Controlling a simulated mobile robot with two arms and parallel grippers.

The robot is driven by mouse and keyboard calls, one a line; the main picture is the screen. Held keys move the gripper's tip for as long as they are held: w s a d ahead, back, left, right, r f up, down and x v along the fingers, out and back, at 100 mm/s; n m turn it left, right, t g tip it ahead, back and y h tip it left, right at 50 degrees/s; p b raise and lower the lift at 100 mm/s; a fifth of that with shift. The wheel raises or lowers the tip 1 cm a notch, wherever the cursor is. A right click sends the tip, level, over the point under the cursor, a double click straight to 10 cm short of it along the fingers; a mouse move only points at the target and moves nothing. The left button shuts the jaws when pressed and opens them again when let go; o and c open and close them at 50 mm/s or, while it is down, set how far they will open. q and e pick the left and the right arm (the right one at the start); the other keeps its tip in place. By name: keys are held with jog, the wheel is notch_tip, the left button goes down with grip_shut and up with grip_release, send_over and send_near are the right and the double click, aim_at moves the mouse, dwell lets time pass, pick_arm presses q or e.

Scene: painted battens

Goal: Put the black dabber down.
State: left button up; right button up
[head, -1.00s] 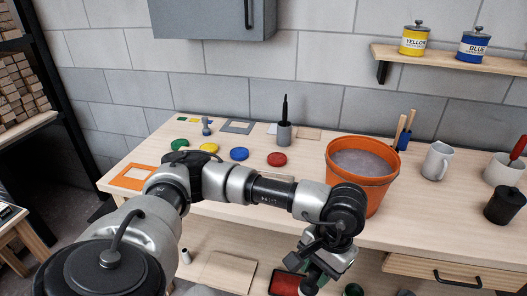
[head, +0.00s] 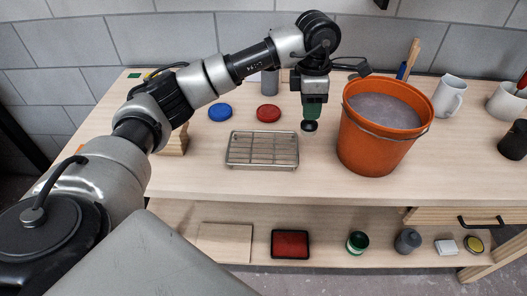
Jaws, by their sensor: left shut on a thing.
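My left gripper (head: 312,104) hangs pointing down over the table, between the red disc and the orange bucket. It is shut on the black dabber (head: 309,126), whose dark round end shows just below the fingers. Most of the dabber is hidden by the gripper. The dabber looks a little above the tabletop (head: 225,185), though I cannot tell the exact gap. My right gripper is not in view.
A wire rack (head: 262,164) lies left of and nearer than the gripper. The orange bucket (head: 375,150) stands close on its right. Red (head: 268,114) and blue (head: 220,112) discs lie behind the rack. The table front is clear. The lower shelf holds a red pad (head: 290,244) and jars.

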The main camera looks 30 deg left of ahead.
pick_arm(q)
jog(key=w+a+r+n+b, duration=0.2)
jog(key=w+n, duration=0.2)
jog(key=n, duration=0.5)
jog(key=shift+y, duration=0.3)
jog(key=s+a+f+p, duration=0.1)
jog(key=a+f, duration=0.2)
jog(key=s+a+f+p, duration=0.2)
jog(key=a+f, duration=0.1)
jog(key=a, duration=0.1)
jog(key=s+a+f+p, duration=0.1)
jog(key=a+f, duration=0.2)
jog(key=f, duration=0.1)
jog(key=shift+s+a+f+p, duration=0.1)
jog(key=shift+s+a+p, duration=0.15)
jog(key=shift+p, duration=0.1)
jog(key=shift+f, duration=0.25)
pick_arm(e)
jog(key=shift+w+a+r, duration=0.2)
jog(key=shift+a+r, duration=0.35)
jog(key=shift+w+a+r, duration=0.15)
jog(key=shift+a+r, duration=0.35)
pick_arm(q)
jog(key=shift+f, duration=0.1)
